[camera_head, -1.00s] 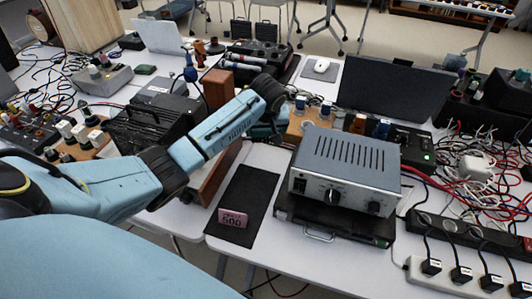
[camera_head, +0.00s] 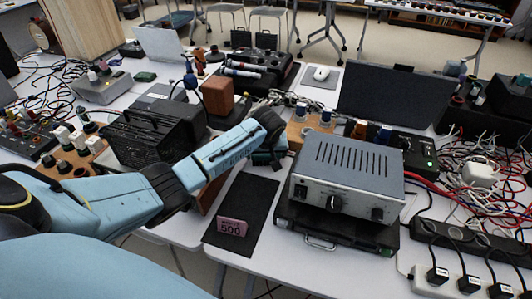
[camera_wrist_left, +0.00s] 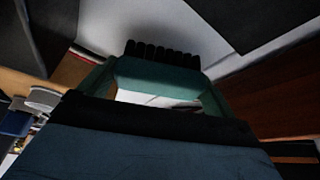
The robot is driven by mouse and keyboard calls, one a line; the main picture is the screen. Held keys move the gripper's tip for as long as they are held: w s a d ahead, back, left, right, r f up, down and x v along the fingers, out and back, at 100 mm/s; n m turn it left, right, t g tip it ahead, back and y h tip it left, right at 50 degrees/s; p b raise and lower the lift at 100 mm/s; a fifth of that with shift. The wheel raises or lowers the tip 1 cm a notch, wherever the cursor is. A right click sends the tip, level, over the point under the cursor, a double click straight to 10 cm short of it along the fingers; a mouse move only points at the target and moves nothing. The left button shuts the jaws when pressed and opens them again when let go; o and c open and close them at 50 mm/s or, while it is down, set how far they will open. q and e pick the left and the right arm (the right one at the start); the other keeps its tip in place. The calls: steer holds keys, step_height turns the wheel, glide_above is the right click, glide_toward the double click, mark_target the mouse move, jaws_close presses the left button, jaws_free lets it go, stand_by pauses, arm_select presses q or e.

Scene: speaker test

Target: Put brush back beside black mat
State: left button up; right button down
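The black mat (camera_head: 258,197) lies on the white table at the front, left of the grey metal box. My left gripper (camera_head: 266,158) is just beyond the mat's far end, low over the table. In the left wrist view a dark green body with a row of black tufts, seemingly the brush (camera_wrist_left: 158,72), spans the space between my left gripper's fingers (camera_wrist_left: 157,90). The gripper looks shut on it; the arm hides most of it from the head. Whether it touches the table I cannot tell. My right gripper is not in view.
A grey metal box (camera_head: 346,168) on a black case stands right of the mat. A wooden board with connectors (camera_head: 312,124) is close right of the gripper. Cables and power strips crowd the right.

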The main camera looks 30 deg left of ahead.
arm_select(q)
steer(key=shift+o, duration=0.7)
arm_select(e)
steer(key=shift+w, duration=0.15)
arm_select(q)
steer(key=shift+s+r, duration=0.1)
steer(key=shift+r, duration=0.4)
steer(key=p+v, duration=0.2)
steer(key=v, duration=0.3)
steer(key=p+v, duration=0.1)
steer(key=v, duration=0.5)
steer(key=shift+r+p, duration=0.15)
steer(key=shift+p, duration=0.2)
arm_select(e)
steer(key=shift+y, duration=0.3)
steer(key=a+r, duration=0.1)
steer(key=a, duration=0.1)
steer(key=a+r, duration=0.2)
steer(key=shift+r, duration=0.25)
arm_select(q)
steer(key=shift+d, duration=0.1)
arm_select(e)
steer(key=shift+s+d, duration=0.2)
arm_select(q)
steer(key=shift+s, duration=0.1)
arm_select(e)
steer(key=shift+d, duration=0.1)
